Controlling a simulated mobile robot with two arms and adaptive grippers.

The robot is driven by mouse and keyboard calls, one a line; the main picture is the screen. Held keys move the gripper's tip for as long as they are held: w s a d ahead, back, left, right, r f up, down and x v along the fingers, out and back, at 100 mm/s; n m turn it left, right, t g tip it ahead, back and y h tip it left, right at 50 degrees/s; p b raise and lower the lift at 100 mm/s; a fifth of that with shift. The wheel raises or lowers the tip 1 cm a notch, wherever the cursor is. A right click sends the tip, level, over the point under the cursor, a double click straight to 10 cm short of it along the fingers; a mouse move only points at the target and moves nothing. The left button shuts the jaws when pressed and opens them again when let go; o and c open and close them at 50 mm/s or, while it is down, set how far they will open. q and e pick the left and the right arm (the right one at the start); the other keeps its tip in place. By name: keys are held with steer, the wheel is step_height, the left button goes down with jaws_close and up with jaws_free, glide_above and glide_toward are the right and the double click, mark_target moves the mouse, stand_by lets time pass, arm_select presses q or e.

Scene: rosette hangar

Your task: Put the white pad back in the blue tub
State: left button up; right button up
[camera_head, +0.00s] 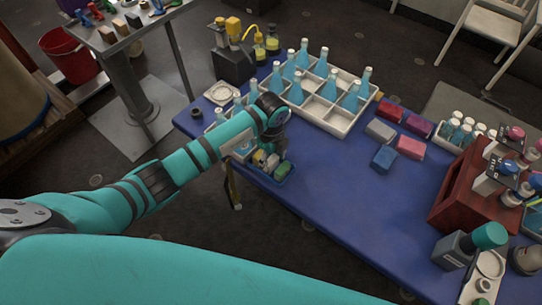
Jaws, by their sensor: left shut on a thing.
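The small blue tub (286,181) stands near the left edge of the blue table, with yellow, pale and green pads in it. My left arm reaches in from the left, and its gripper (270,141) points down over the tub's back side. The left gripper is shut on a pale thing that looks like the white pad (242,150). The arm and fingers hide much of this pad, and I cannot tell whether it touches the tub. My right gripper is out of view.
Behind the gripper stands a white divided crate (338,124) with several blue-filled flasks. Several coloured blocks (410,147) lie to the right. A dark red rack (462,190) is farther right. The table's front middle (345,200) is clear.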

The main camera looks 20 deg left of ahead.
mark_target(271, 160)
arm_select(q)
steer(key=shift+f, duration=0.1)
steer(key=o, duration=0.8)
steer(key=shift+r, duration=0.65)
step_height(271, 160, up, 11)
steer(key=shift+b, duration=0.85)
